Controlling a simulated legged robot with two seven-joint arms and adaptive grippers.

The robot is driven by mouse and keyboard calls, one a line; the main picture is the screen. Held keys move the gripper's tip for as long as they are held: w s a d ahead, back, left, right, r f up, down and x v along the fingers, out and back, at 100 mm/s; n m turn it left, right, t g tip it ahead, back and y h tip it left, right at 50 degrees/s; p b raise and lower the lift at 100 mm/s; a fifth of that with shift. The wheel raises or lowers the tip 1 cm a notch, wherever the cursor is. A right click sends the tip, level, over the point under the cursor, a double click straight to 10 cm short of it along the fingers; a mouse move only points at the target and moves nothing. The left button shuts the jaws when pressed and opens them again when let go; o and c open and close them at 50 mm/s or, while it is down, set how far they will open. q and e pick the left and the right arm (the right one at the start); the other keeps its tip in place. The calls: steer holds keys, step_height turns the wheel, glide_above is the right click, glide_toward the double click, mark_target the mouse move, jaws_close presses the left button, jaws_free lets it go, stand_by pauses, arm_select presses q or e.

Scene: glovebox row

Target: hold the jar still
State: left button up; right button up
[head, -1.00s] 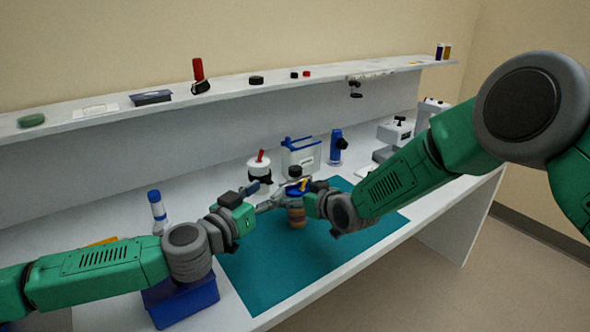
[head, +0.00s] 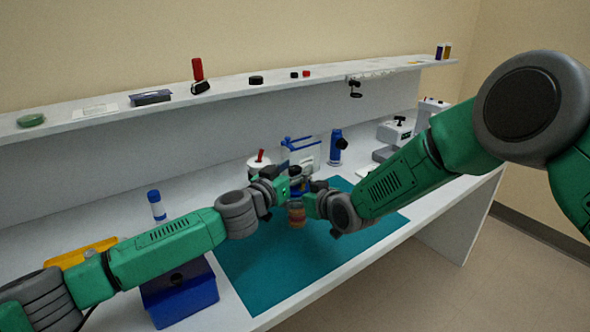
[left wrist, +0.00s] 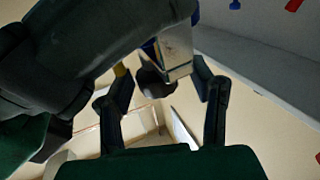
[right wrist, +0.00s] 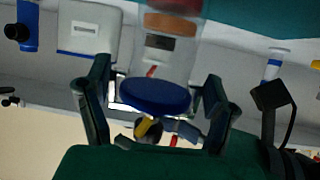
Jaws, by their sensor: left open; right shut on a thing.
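The jar (head: 297,217) stands over the teal mat, with brownish-orange contents low down. In the right wrist view its round blue lid (right wrist: 155,95) and clear body show between my right fingers. My right gripper (head: 308,202) is shut on the jar from the right, around its upper part. My left gripper (head: 290,184) is open, close to the jar's top and next to the right gripper. In the left wrist view its spread fingers (left wrist: 160,95) have a dark piece and a pale block behind or between them; contact cannot be told.
The teal mat (head: 260,275) is mostly bare in front. A blue bin (head: 182,300), a yellow tray (head: 80,254) and a blue-capped bottle (head: 157,206) are at left. A blue-lidded box (head: 302,153) and a blue bottle (head: 336,147) stand behind. A shelf (head: 225,88) runs above.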

arm_select(q)
jaws_close()
steer(key=shift+r, duration=0.1)
steer(key=shift+w+a+m+g+h, duration=0.1)
steer(key=shift+m+g+h, duration=0.3)
steer(key=shift+m+h, duration=0.3)
steer(key=m+g+h, duration=0.4)
steer(key=g, duration=0.1)
steer(key=shift+w+h, duration=0.1)
steer(key=shift+h, duration=0.3)
steer(key=shift+f+m+g+h, duration=0.2)
steer(key=shift+m+g+h, duration=0.3)
steer(key=shift+m+g, duration=0.55)
steer(key=shift+f+m+g+h, duration=0.2)
steer(key=shift+m+g+h, duration=0.4)
steer(key=shift+g, duration=0.85)
